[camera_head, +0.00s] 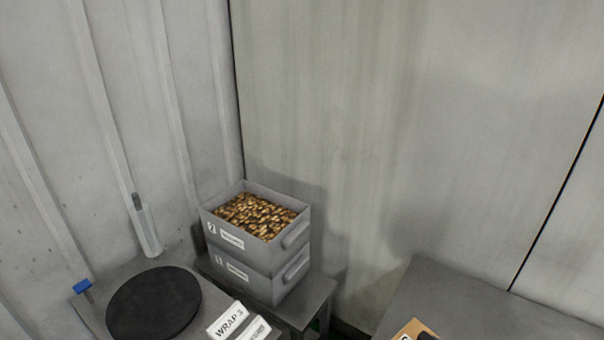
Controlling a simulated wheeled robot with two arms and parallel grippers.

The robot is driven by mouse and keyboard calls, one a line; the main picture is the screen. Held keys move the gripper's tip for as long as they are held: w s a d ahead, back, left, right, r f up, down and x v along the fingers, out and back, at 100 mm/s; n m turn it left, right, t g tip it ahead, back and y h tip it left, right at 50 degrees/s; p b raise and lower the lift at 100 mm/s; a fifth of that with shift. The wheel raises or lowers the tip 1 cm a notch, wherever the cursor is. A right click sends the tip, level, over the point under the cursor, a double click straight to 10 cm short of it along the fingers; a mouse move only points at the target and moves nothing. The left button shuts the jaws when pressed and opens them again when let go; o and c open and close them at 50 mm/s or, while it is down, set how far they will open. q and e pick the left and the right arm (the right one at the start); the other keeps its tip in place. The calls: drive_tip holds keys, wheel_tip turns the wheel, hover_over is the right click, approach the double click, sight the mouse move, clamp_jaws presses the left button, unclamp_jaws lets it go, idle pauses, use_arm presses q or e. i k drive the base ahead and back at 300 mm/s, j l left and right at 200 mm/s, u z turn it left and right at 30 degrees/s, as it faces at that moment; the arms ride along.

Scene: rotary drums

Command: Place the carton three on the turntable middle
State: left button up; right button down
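A brown carton (412,327) shows only its top part at the bottom edge, in front of the right-hand grey table. A bit of white marking shows on it, but its number cannot be read. A small dark shape covers its right side; it may be part of my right gripper, but too little shows to tell. A round black turntable (155,303) lies flat on the left grey table, with nothing on it. My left gripper is not in view.
Two stacked grey bins (262,284), the upper full of brown pieces, stand right of the turntable. A white box marked WRAPS (228,320) sits near its right front. A blue-topped item (82,286) is at its left. The right-hand table (470,300) looks mostly clear.

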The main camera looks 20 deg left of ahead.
sight(154, 301)
drive_tip(key=k+j, duration=0.1)
drive_tip(key=j, duration=1.6)
drive_tip(key=k, duration=0.05)
